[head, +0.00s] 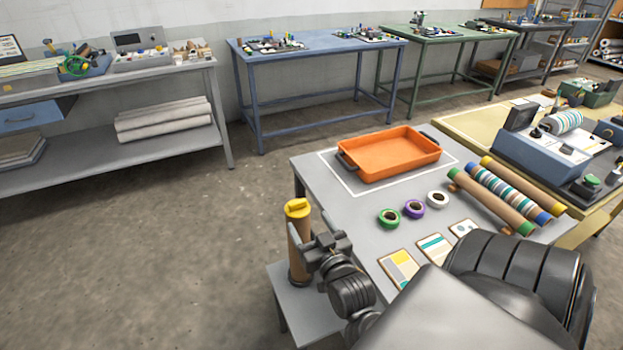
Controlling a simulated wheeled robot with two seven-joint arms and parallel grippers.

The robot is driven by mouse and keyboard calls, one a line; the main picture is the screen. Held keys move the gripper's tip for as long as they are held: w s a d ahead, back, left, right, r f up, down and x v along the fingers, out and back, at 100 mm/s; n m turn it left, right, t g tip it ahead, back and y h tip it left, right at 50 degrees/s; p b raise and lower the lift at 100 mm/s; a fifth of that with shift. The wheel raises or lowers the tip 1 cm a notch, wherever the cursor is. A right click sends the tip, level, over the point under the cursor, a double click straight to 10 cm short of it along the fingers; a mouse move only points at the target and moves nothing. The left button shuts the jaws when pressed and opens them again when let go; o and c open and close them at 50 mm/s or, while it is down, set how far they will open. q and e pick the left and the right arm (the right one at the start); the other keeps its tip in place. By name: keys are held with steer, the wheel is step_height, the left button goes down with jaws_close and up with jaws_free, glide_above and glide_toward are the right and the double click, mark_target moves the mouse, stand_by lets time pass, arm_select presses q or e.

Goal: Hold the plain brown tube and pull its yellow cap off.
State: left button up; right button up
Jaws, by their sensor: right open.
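A plain brown tube (295,256) stands upright on a low grey side stand (306,308) at the front left of the work table. A yellow cap (297,208) sits on its top end. My right gripper (312,252) is at the right side of the tube, below the cap, and is open. Its fingers overlap the tube's edge in the picture; I cannot tell whether they touch it. The far side of the tube is hidden. My left gripper is not in view.
The grey table (330,215) holds an orange tray (390,158), green (380,219), purple and white tape rolls, sample cards (399,267) and several lying tubes (507,191) with coloured caps. A blue machine (535,150) stands at the right. Floor left of the stand is clear.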

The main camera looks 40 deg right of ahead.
mark_target(299, 206)
steer(key=p+x, duration=0.1)
steer(key=x, duration=0.9)
steer(key=shift+w+d, duration=0.1)
steer(key=shift+w, duration=0.05)
steer(key=c, duration=1.1)
steer(key=o, duration=1.1)
steer(key=b+v, duration=0.1)
steer(key=v, duration=1)
